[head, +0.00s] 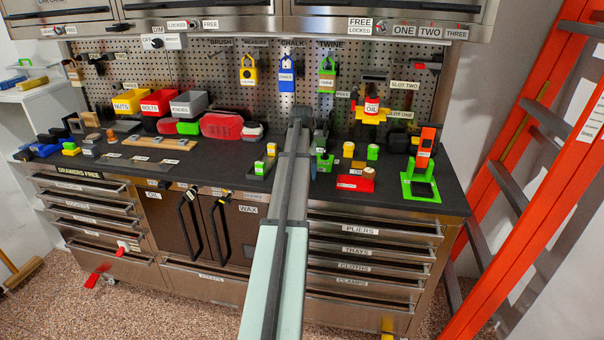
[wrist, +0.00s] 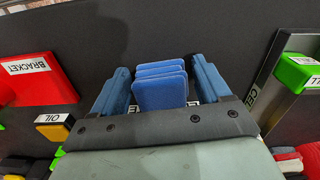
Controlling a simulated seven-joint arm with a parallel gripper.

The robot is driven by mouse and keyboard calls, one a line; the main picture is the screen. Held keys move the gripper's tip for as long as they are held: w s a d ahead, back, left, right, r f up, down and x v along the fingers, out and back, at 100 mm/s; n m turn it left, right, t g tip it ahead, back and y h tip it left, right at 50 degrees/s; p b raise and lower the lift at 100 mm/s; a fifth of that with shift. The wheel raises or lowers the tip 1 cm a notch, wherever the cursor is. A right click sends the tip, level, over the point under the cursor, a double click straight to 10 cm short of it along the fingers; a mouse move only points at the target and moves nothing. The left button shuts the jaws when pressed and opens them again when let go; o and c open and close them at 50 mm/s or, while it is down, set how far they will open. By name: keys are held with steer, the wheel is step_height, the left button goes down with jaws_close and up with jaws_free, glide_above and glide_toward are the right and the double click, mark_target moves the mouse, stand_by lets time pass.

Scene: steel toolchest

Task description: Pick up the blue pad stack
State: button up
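The blue pad stack (wrist: 160,90) shows in the wrist view as several blue slabs, one behind another. It stands between the two blue fingers of my gripper (wrist: 160,84). The fingers are spread to either side of it, with narrow gaps showing and bits of a white label near its base. I see no clear contact between fingers and pads. In the head view my gripper (head: 300,128) is over the middle of the dark worktop, and my arm hides the pad stack there.
A red bracket block (wrist: 32,78) lies left of my gripper, with a yellow oil-labelled block (wrist: 54,129) nearer. A green-topped block (wrist: 296,70) stands at the right. The dark worktop (head: 230,147) has bare patches around my gripper. A pegboard (head: 215,68) rises behind.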

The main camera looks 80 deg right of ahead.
steer(key=c, duration=0.8)
steer(key=shift+o, duration=0.2)
step_height(320, 180, up, 10)
steer(key=shift+r, duration=0.1)
steer(key=o, duration=0.5)
steer(key=shift+c, duration=0.2)
steer(key=c, duration=0.4)
steer(key=shift+o, duration=0.2)
steer(key=shift+w, duration=0.1)
